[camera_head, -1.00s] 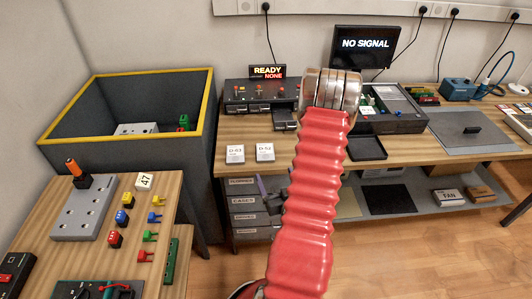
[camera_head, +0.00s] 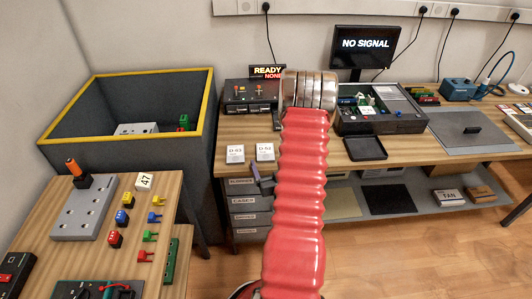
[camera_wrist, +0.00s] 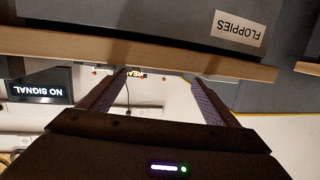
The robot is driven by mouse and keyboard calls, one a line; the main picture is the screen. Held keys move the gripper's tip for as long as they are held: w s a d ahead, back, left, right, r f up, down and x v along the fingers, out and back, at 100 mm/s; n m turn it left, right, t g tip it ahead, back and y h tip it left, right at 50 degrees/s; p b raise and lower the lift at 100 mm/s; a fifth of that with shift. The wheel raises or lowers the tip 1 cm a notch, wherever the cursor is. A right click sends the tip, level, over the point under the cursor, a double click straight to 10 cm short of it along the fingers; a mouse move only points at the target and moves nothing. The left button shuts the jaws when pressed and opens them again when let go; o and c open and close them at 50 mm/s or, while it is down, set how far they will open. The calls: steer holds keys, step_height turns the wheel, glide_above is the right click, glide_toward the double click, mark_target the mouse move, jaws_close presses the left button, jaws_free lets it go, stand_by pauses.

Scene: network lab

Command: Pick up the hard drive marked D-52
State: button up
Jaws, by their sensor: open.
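Two small pale hard drives lie side by side at the front left of the long bench. The right one, which seems to read D-52 (camera_head: 265,152), lies just left of my red arm. The left one (camera_head: 235,154) has a label that I read as D-53 or D-63. My gripper (camera_wrist: 158,76) is open and empty in the wrist view, its two dark fingers wide apart near the bench edge and the drawer marked FLOPPIES (camera_wrist: 235,28). In the head view, part of the gripper shows below the drives, partly hidden by my arm. The drives are not seen in the wrist view.
A control box (camera_head: 247,97) stands behind the drives, with a READY NONE sign above it. A black tray (camera_head: 366,149) and an open computer case (camera_head: 382,120) lie to the right. A deep yellow-rimmed bin (camera_head: 210,105) stands left. Labelled drawers (camera_head: 251,202) are under the bench.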

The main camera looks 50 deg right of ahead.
mark_target(265, 151)
steer(key=shift+x, duration=2.6)
steer(key=shift+s+d, duration=0.1)
steer(key=c, duration=1.4)
steer(key=shift+r, duration=0.1)
steer(key=shift+r, duration=4.95)
